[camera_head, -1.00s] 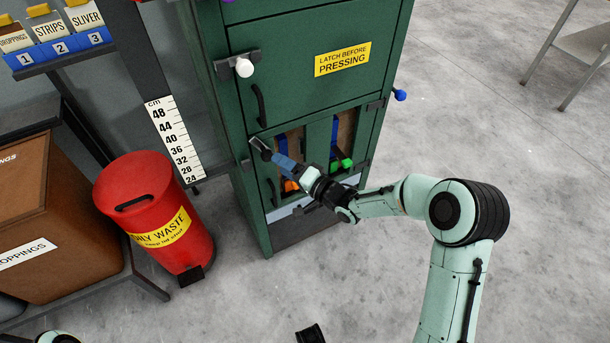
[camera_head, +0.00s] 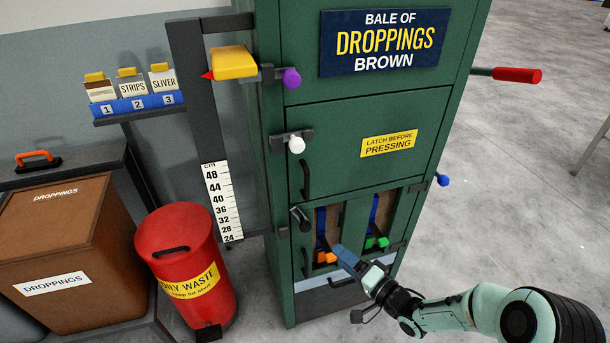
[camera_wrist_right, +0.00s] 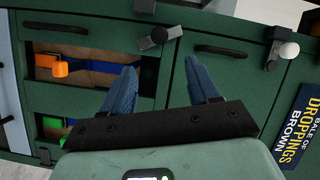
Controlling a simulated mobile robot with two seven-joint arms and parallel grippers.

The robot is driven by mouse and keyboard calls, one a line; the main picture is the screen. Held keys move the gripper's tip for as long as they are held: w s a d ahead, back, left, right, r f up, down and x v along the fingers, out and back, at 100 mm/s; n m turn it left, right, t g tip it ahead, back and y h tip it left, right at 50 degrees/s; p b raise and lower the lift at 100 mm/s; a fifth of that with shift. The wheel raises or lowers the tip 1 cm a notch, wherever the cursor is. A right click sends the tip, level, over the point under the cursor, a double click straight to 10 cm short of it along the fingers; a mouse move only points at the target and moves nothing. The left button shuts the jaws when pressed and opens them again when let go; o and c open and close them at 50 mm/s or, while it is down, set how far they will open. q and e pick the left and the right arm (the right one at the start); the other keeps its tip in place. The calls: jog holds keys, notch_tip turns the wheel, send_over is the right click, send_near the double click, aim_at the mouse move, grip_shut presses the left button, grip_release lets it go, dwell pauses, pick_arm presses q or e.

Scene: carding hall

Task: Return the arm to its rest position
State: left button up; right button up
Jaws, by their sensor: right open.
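My right gripper (camera_head: 345,256) is in front of the green press cabinet (camera_head: 360,110), by its lower doors. In the right wrist view its two blue fingers (camera_wrist_right: 163,82) stand apart with nothing between them. A dark latch handle (camera_head: 300,215) sits at the left edge of the lower section; in the right wrist view this latch (camera_wrist_right: 160,38) lies beyond the fingers, with a visible gap. My right arm (camera_head: 450,312) reaches in from the lower right. My left gripper is not in view.
The lower openings hold an orange clip (camera_head: 326,257) and a green clip (camera_head: 377,242), close to my right gripper. A white knob (camera_head: 297,144) and a red-ended lever (camera_head: 517,75) stick out. A red waste bin (camera_head: 185,245) stands left.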

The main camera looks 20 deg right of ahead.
jog(key=s+a+f+g+h, duration=0.2)
jog(key=s+f+g, duration=0.15)
jog(key=f, duration=0.75)
jog(key=s+a+f+g+h, duration=0.25)
jog(key=s+f, duration=0.25)
jog(key=f, duration=0.6)
jog(key=s+a+f+n+g, duration=0.2)
jog(key=s+f+g, duration=0.3)
jog(key=s+f, duration=0.35)
jog(key=s+a+f+n+g, duration=0.1)
jog(key=s+a+f+g, duration=0.1)
jog(key=s, duration=0.4)
jog(key=s+a+f+n+g, duration=0.2)
jog(key=s, duration=0.4)
pick_arm(q)
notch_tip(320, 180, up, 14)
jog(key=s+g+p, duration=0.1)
jog(key=p, duration=1.4)
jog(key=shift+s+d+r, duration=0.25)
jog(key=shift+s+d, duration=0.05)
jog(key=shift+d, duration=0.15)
pick_arm(e)
notch_tip(320, 180, up, 15)
jog(key=s+g, duration=0.1)
jog(key=shift+s+a+g+y, duration=0.15)
jog(key=shift+s+g+y, duration=0.1)
jog(key=shift+g+y, duration=0.15)
